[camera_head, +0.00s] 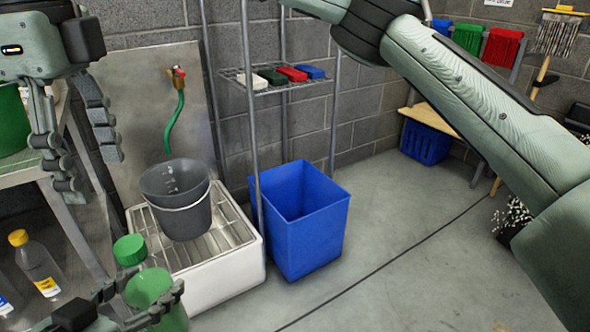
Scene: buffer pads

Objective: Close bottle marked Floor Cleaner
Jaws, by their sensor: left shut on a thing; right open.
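A green bottle (150,288) is at the lower left, partly cut off by the bottom edge. A green cap (130,250) shows at its top; I cannot tell whether it is seated or loose. No label on this bottle is readable. My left gripper (130,308) is shut around the green bottle's body. My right gripper (82,150) is above and to the left, with its fingers apart, pointing down, and nothing between them. A clear bottle with a yellow cap (40,265) and yellow label stands at the left. No Floor Cleaner marking is legible.
Another bottle with a blue label (8,302) is at the left edge. A grey bucket (178,205) stands on a white grated basin (235,268), beside a blue bin (312,235). A wire shelf (255,87) holds coloured pads.

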